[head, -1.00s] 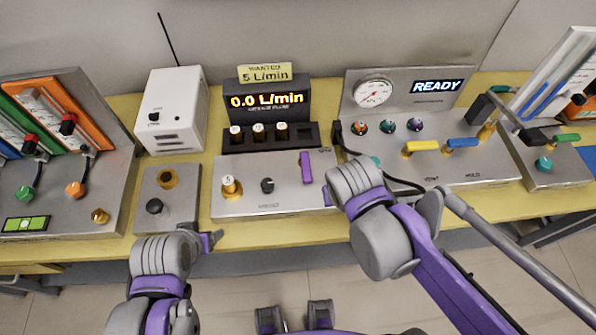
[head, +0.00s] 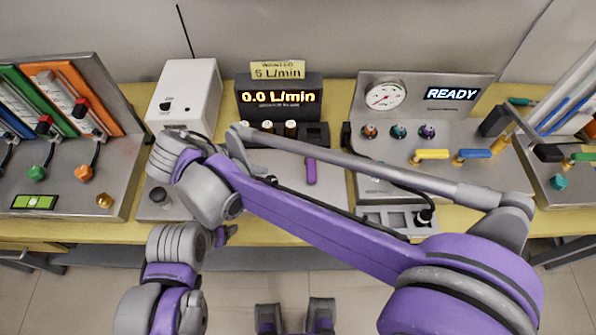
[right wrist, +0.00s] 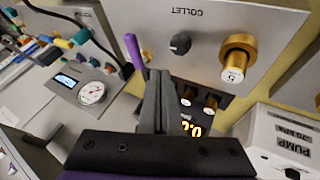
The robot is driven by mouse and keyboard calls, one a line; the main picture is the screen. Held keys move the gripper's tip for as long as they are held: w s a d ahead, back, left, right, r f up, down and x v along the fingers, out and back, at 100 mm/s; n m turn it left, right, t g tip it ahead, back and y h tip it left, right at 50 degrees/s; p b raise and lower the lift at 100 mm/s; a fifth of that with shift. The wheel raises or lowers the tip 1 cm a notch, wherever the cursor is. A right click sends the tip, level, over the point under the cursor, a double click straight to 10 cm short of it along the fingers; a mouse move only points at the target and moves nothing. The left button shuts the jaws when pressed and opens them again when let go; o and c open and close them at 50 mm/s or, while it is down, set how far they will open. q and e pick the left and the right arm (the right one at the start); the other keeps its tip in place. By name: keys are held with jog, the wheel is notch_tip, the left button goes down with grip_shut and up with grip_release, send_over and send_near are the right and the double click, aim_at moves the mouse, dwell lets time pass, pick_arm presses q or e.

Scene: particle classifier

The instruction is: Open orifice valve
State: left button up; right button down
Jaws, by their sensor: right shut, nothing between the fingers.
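A purple lever (head: 311,170) stands on the grey metal panel (head: 333,195) below the 0.0 L/min display. The lever also shows in the right wrist view (right wrist: 135,52), beside my fingers and apart from them in the picture. That view, upside down, shows the panel with the word COLLET, a black knob (right wrist: 180,43) and a gold fitting (right wrist: 238,60) with a white cap marked 5. My right gripper (right wrist: 158,80) is shut and empty. In the head view my right arm covers the panel's left part. My left gripper (head: 226,236) is at the bench front; its jaws are unclear.
A flow display (head: 279,97) with several capped fittings below it stands behind the panel. A white pump box (head: 190,92) is to the left. A gauge panel (head: 465,165) reading READY, with yellow and blue handles, is to the right.

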aim_at(311, 168)
jog(key=shift+d+f, duration=0.1)
jog(key=x, duration=1)
jog(key=shift+w+d, duration=0.1)
jog(key=shift+d, duration=1.85)
